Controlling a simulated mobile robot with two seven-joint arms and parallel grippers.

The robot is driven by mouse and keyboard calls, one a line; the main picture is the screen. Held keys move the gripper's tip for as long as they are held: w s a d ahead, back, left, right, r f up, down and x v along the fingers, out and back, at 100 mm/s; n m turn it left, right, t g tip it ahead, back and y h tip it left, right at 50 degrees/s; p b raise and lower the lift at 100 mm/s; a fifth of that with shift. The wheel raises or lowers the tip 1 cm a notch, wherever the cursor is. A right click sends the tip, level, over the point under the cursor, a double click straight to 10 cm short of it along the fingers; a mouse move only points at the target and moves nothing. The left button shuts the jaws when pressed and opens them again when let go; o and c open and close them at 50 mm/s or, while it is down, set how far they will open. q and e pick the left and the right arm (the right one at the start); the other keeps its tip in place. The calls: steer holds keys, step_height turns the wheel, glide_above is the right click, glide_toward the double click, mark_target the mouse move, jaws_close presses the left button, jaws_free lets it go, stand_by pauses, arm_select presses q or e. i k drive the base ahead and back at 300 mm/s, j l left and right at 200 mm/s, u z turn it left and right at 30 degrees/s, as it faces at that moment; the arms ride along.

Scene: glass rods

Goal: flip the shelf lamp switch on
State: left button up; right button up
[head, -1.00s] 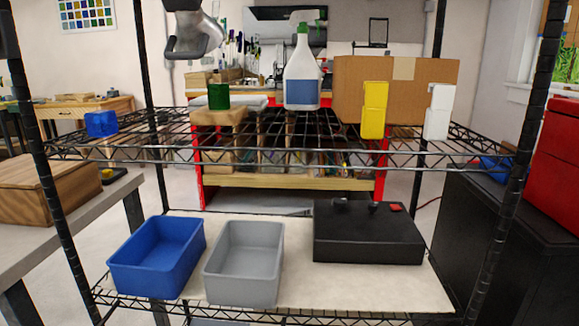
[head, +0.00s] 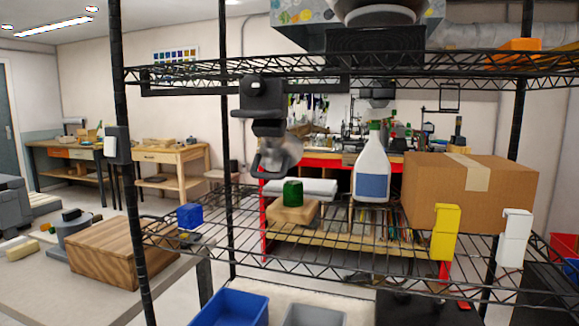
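A long dark bar (head: 190,87) runs under the upper wire shelf (head: 420,64), and it looks like the shelf lamp. No light shows from the bar. A dark and grey curved object (head: 275,158) appears below the box; I cannot tell if they are joined. Neither of my grippers is in view.
The middle wire shelf holds a blue cube (head: 189,216), a green cylinder (head: 292,192), a spray bottle (head: 372,172), a cardboard box (head: 435,186), and yellow (head: 445,232) and white (head: 514,238) pieces. Below are blue (head: 231,308) and grey (head: 314,316) bins. Black posts frame the shelf.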

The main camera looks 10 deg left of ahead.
mark_target(110, 142)
steer(key=u, duration=1.3)
